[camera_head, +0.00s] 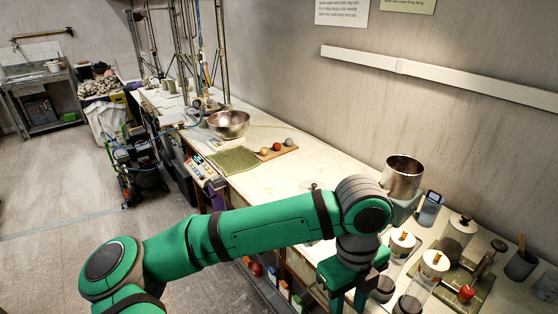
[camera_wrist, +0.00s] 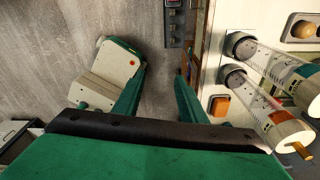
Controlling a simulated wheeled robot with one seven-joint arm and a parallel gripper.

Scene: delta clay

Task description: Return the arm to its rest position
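My green arm reaches across the lower middle of the head view, bent downward at the wrist. My gripper (camera_head: 348,298) points down at the front edge of the workbench (camera_head: 325,165), left of the jars. In the wrist view my gripper (camera_wrist: 162,76) shows two green fingers standing apart, with only bare floor visible between them. It holds nothing. The lower ends of the fingers are cut off or hard to make out in the head view.
A metal container (camera_head: 403,177), a blue-grey device (camera_head: 430,208) and clear cylinders with white caps (camera_head: 434,263) stand close right of my wrist. Farther back are a metal bowl (camera_head: 229,123) and a board with balls (camera_head: 277,150). Open floor (camera_head: 60,200) lies left.

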